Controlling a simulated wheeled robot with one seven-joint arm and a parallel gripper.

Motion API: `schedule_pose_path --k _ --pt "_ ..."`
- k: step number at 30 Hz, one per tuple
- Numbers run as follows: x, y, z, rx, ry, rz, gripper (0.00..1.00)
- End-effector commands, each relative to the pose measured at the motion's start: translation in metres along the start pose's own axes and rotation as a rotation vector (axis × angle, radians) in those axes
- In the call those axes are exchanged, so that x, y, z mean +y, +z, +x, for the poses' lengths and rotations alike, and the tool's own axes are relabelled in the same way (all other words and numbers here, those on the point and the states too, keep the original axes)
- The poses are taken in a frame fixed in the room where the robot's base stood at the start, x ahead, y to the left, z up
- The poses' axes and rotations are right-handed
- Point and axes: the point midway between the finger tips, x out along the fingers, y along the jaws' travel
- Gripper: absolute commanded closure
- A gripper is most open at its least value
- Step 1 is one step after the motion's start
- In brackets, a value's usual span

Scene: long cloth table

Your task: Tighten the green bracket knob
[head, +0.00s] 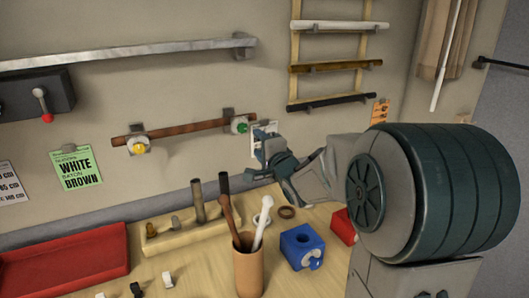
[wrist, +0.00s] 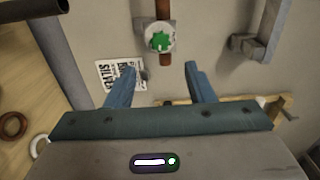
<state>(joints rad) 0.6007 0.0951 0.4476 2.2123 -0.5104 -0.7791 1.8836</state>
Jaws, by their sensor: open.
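The green bracket knob (head: 241,126) is on the wall, at the right end of a brown wooden rod (head: 190,131). In the wrist view the green knob (wrist: 159,41) sits on a pale round disc, beyond my fingertips and between their lines. My gripper (head: 268,155) is open and empty, below and to the right of the knob in the head view. In the wrist view its two blue fingers (wrist: 160,68) stand apart and do not touch the knob. A yellow knob (head: 139,147) is on the bracket at the rod's left end.
A printed card (wrist: 118,75) is on the wall beside the knob. Below, the table holds a cup with sticks (head: 248,272), a blue block (head: 301,246), a wooden peg rack (head: 180,233) and a red tray (head: 65,265). A ladder-like rack (head: 294,55) hangs at upper right.

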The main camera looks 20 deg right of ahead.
Motion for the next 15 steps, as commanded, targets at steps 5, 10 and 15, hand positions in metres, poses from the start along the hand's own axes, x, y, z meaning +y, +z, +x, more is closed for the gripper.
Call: schedule_pose_path --k 5,10,15 --pt "0.0 0.0 -0.021 0.0 -0.001 -0.001 0.51" --pt "0.0 0.0 -0.028 0.0 0.0 0.001 0.51" --pt "0.0 0.0 -0.029 -0.001 0.0 0.001 0.51"
